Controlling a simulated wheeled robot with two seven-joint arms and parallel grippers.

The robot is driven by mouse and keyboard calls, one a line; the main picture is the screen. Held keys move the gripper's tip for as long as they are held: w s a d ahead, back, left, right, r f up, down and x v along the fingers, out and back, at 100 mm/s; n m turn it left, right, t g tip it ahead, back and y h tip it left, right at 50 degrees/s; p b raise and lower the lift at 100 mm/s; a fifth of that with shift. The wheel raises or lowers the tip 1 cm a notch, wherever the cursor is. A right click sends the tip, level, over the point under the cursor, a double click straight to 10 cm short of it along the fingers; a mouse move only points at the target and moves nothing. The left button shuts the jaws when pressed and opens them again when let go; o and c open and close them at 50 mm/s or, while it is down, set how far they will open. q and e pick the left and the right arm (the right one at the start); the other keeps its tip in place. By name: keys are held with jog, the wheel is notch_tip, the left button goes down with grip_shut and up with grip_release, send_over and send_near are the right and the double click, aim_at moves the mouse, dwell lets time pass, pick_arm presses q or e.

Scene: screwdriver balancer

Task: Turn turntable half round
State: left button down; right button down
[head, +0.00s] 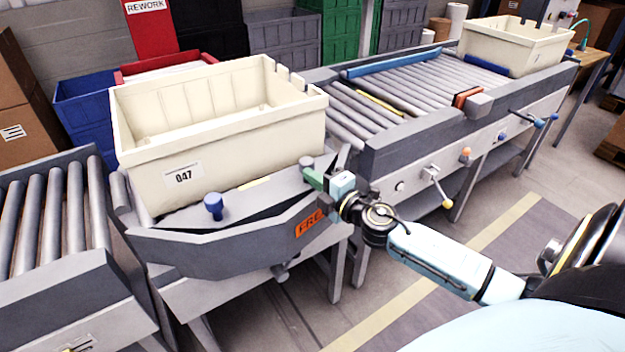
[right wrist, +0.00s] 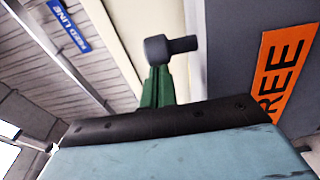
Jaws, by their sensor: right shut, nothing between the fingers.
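The turntable (head: 185,253) is a grey deck with a curved side wall. It carries a large cream tote (head: 235,140) labelled 047. A blue knob (head: 213,206) stands upright on the deck's front part. A dark grey knob (head: 306,161) is at the deck's right, and it also shows in the right wrist view (right wrist: 170,48). My right gripper (head: 312,178) is shut and empty, its green fingers pointing at the grey knob. The fingers also show in the right wrist view (right wrist: 157,88), close to the knob; contact cannot be told. My left gripper is out of view.
An orange FREE label (head: 309,223) is on the turntable's wall. A roller conveyor (head: 40,225) adjoins at left. Another (head: 400,95) runs back right, with an orange stop (head: 467,97), levers and a second cream tote (head: 515,45). The floor at right is mostly clear.

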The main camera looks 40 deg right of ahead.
jog(key=shift+d+r, duration=0.1)
jog(key=shift+d, duration=0.05)
